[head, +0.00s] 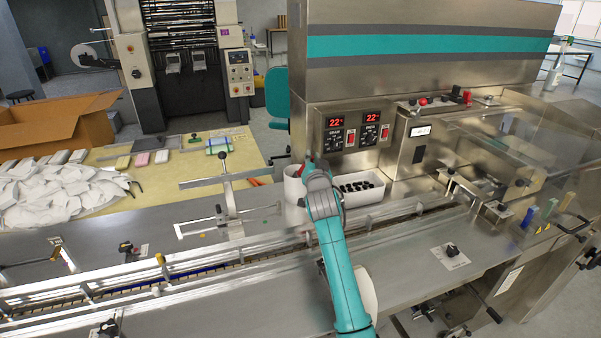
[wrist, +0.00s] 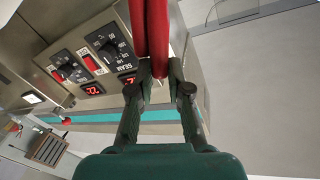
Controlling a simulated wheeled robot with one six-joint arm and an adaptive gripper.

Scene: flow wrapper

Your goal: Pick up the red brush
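The red brush (wrist: 158,35) shows in the wrist view as a red shaft that runs from the top edge down between my fingertips. A second red strip lies against its left side; I cannot tell whether it is part of the brush. My gripper (wrist: 160,70) has a finger on each side of the shaft, with no clear gap, and looks shut on it. In the head view my gripper (head: 318,172) is at the white round container (head: 291,187), with a small red patch beside it. My arm hides most of the brush there, and its bristles are not visible.
A white bin (head: 362,194) of black parts stands right of my gripper. The control panel (head: 352,132) with red displays is just behind. A metal rail and conveyor (head: 200,262) run across the front. A bracket on a post (head: 225,180) stands at left.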

